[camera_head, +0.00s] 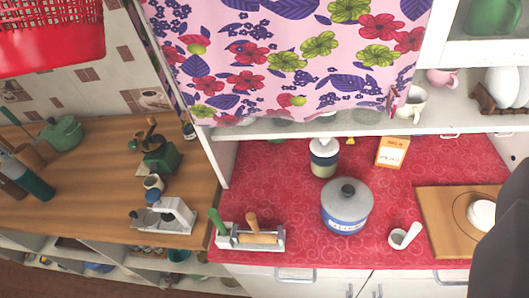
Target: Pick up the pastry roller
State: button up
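What looks like the pastry roller (258,238), a pale wooden cylinder, lies in or against a low grey-white holder (238,243) at the front left of the red counter. A wooden handle (252,220) and a green handle (217,221) stick up from the same spot. I cannot tell which handle belongs to the roller. No gripper fingers show. A dark, blurred shape at the lower right edge may be part of my arm.
A blue-grey lidded pot (345,207) stands right of the roller on the red counter (290,200). Behind are a jar (323,158) and a carton (392,152). A white ladle-like cup (403,236) and wooden board (436,215) sit right. A floral curtain (290,60) hangs above.

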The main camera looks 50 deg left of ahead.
aim_at(250, 217)
jog(key=u, duration=0.05)
jog(key=k, duration=0.95)
jog(key=u, duration=1.1)
jog(key=i, duration=0.35)
jog(key=z, duration=0.5)
